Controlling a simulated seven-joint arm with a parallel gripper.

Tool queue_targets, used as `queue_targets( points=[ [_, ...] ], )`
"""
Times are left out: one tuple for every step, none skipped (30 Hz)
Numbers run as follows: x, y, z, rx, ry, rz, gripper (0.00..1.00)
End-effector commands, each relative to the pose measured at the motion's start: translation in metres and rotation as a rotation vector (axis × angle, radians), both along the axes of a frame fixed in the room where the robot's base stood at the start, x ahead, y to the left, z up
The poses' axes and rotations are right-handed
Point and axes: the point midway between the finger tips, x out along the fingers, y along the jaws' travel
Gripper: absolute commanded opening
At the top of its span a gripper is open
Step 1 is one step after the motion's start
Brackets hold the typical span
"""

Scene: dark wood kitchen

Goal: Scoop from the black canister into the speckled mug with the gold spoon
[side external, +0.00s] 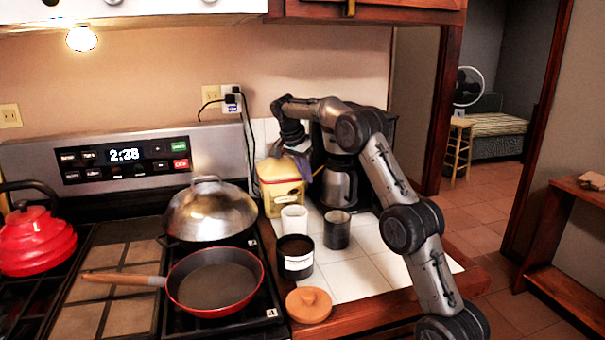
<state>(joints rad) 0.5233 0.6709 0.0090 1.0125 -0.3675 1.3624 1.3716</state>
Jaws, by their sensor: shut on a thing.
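The black canister (297,263) stands open on the white tiled counter, with a pale label on its front and dark contents inside. The dark speckled mug (337,232) stands upright behind it and to the right. My gripper (289,152) is at the back of the counter, above and in front of the yellow container, higher than the canister and mug. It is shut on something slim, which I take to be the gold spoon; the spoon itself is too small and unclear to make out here.
A white cup (294,219) stands behind the canister. A round brown lid (309,305) lies in front. A yellow container (281,190) and coffee maker (341,182) stand at the back. The red-rimmed pan (215,285) and domed lid (208,212) are on the stove to the left.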

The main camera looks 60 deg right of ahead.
Motion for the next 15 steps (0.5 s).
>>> queue_targets(
  points=[
    [0.001,0.005,-0.002,-0.034,0.011,0.008,0.00],
    [0.002,0.006,-0.003,-0.058,0.019,0.008,0.00],
    [0.002,0.008,-0.005,-0.093,0.029,0.008,0.00],
    [0.002,0.009,-0.007,-0.120,0.037,0.009,0.00],
    [0.003,0.011,-0.007,-0.150,0.043,0.012,0.00],
    [0.004,0.013,-0.008,-0.188,0.054,0.010,0.00],
    [0.004,0.015,-0.008,-0.218,0.061,0.011,0.00],
    [0.005,0.016,-0.008,-0.246,0.068,0.012,0.00],
    [0.005,0.018,-0.009,-0.283,0.079,0.010,0.00],
    [0.005,0.020,-0.009,-0.312,0.086,0.011,0.00],
    [0.006,0.021,-0.009,-0.340,0.094,0.011,0.00],
    [0.006,0.023,-0.010,-0.379,0.105,0.009,0.00],
    [0.007,0.025,-0.009,-0.406,0.110,0.010,0.00],
    [0.007,0.026,-0.009,-0.433,0.118,0.011,0.00],
    [0.008,0.028,-0.008,-0.468,0.127,0.010,0.00]
  ],
)
